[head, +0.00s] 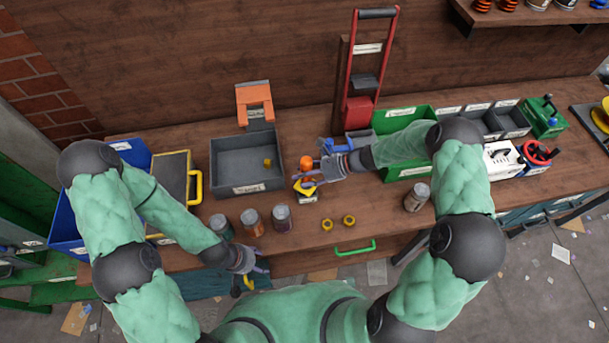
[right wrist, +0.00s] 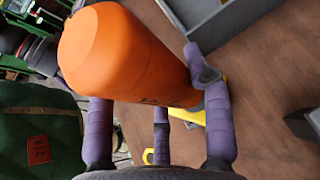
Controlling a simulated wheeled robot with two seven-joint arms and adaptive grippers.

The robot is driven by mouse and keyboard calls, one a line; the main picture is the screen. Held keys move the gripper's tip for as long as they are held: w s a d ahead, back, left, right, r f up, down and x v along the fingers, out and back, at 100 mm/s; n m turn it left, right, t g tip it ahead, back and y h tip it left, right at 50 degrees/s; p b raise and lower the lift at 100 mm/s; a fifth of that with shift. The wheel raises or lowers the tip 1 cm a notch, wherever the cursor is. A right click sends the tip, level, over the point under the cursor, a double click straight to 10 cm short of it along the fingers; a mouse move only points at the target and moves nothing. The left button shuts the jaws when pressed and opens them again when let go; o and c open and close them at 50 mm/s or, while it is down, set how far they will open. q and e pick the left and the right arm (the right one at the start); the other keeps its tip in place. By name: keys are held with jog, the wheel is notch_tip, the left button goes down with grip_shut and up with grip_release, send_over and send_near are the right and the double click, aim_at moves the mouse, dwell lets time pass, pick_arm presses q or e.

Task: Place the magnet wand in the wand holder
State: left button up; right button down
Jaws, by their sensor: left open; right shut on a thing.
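The magnet wand's orange handle (right wrist: 128,58) fills much of the right wrist view, between my purple fingers. In the head view the handle's rounded orange end (head: 306,162) shows just beside my right gripper (head: 310,179), which is shut on it above the table. A yellow piece with a pale labelled base (head: 307,198), which looks like the wand holder, stands right below the gripper. Yellow also shows under the handle in the right wrist view (right wrist: 192,115). The wand's lower end is hidden, so I cannot tell whether it touches the holder. My left gripper (head: 250,271) is open and empty near the table's front edge.
A grey bin (head: 232,163) stands left of the right gripper, with jars (head: 252,220) in front. Another jar (head: 417,198) stands further right.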

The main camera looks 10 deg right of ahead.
jog(key=shift+s+f+b, duration=0.25)
jog(key=shift+f+b, duration=0.05)
jog(key=shift+f, duration=0.3)
jog(key=c, duration=1)
grip_release()
jog(key=shift+s, duration=0.1)
jog(key=o, duration=0.5)
jog(key=shift+f, duration=0.1)
jog(key=shift+c, duration=0.2)
jog(key=shift+w, duration=0.35)
jog(key=shift+s, duration=0.1)
jog(key=shift+r, duration=0.25)
jog(key=shift+r+p, duration=0.5)
jog(key=v, duration=1.2)
jog(key=shift+p, duration=0.35)
jog(key=shift+r, duration=0.1)
